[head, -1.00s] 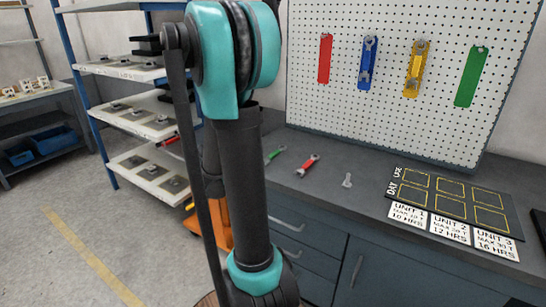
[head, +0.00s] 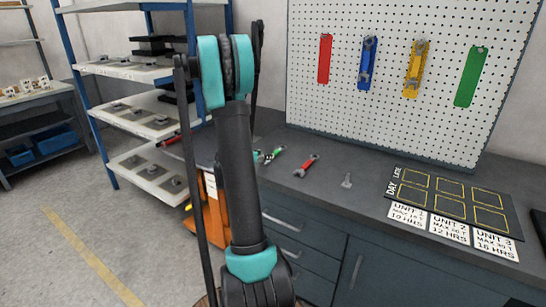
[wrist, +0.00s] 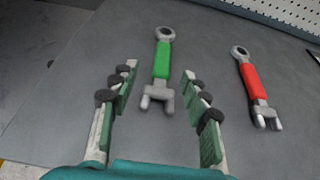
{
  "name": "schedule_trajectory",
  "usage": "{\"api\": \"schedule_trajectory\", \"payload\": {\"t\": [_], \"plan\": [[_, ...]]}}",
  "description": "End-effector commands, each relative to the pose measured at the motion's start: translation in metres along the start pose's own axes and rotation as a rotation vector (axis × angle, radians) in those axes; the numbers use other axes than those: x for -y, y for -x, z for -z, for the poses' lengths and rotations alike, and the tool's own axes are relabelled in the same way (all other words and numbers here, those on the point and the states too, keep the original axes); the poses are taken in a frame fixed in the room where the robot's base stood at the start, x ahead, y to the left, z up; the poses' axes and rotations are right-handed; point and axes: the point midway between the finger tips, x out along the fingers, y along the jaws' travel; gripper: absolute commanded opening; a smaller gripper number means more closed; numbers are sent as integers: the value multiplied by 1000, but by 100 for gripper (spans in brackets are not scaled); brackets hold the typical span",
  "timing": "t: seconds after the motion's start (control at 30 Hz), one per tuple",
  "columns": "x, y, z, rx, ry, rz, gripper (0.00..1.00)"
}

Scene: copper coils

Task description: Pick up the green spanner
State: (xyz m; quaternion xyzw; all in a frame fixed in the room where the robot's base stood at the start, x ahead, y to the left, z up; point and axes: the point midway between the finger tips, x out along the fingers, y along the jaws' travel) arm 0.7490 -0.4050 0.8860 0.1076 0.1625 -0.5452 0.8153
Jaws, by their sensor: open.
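The green spanner (wrist: 162,62) lies on the grey workbench, with a grey ring end at the far side and a forked open end nearer me. In the head view the green spanner (head: 274,155) is small and partly beside my arm. My gripper (wrist: 160,85) is open and empty in the wrist view. Its two fingers are spread to the left and right of the spanner's near forked end, with clear gaps on both sides. I cannot tell how high the fingers are above the bench.
A red spanner (wrist: 250,80) lies to the right of the green one, outside my right finger. A pegboard (head: 390,100) with coloured holders stands behind the bench (head: 360,215).

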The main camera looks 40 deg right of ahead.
Motion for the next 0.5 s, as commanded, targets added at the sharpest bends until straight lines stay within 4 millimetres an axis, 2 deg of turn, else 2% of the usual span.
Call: {"api": "schedule_trajectory", "payload": {"t": [0.33,0.5], "plan": [[2,-22,0,-1,-2,1,47],[6,-46,-1,0,-3,2,47]]}}
